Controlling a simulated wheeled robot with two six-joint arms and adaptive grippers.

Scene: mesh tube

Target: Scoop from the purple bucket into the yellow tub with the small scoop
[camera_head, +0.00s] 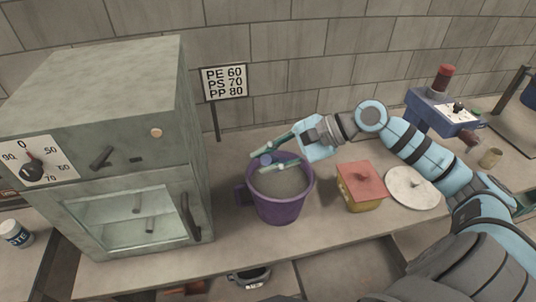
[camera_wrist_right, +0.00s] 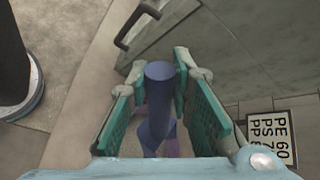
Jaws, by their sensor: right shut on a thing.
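The purple bucket (camera_head: 279,208) stands on the bench, open at the top, with grey material (camera_head: 284,180) inside. My right gripper (camera_head: 264,161) is above the bucket, shut on the blue handle of the small scoop (camera_head: 266,158). In the right wrist view the scoop (camera_wrist_right: 159,95) is upright between the green finger pads, with a bit of purple beneath it. The scoop's lower end is hidden in the head view. The yellow tub (camera_head: 363,203) stands right of the bucket with a red lid (camera_head: 361,178) on it. My left gripper is out of view.
A grey oven (camera_head: 130,140) stands close on the left, its door handle (camera_head: 190,216) near the bucket. A pale round lid (camera_head: 410,188) lies right of the tub. A sign (camera_head: 223,82) stands behind the bucket. A blue device (camera_head: 441,113) is at the back right.

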